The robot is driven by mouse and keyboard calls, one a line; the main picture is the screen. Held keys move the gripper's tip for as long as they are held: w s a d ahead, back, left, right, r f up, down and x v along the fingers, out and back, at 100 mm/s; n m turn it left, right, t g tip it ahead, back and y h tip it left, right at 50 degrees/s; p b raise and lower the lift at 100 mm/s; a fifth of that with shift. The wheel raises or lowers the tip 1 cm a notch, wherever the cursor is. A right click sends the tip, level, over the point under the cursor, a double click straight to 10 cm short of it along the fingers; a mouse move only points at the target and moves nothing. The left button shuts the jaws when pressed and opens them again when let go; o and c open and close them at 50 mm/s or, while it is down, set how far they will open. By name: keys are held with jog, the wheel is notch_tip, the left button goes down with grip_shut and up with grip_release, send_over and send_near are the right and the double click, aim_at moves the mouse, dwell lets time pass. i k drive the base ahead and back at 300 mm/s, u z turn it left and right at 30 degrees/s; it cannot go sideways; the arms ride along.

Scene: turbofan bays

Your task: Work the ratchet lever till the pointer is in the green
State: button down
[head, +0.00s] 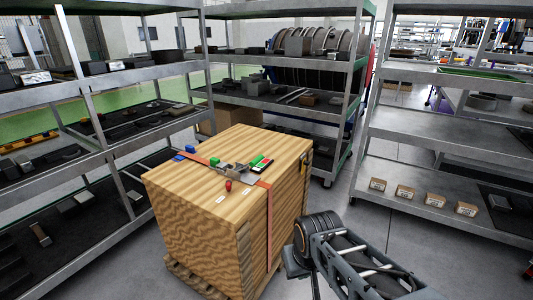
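A wooden crate (190,190) stands on a pallet at the centre. An orange-red strap (268,215) crosses its top and runs down its near side. A small grey metal ratchet (232,169) sits on the strap. A red knob (229,185), apparently the lever's end, shows at its near side. A small dark gauge (262,163) with green and red bands lies beside the ratchet; its pointer is too small to read. A green block (215,161) and blue blocks (190,149) lie on the crate top. My arm is at the lower right, apart from the crate; my gripper is not visible.
Metal shelving (100,85) with dark parts stands close at left. Another rack (280,100) stands behind the crate. A right-hand rack (430,195) holds several small cardboard boxes (406,192). Grey floor (345,200) is free between the crate and right-hand rack.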

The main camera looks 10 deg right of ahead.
aim_at(255, 161)
jog(key=i, duration=0.85)
jog(key=u, duration=0.9)
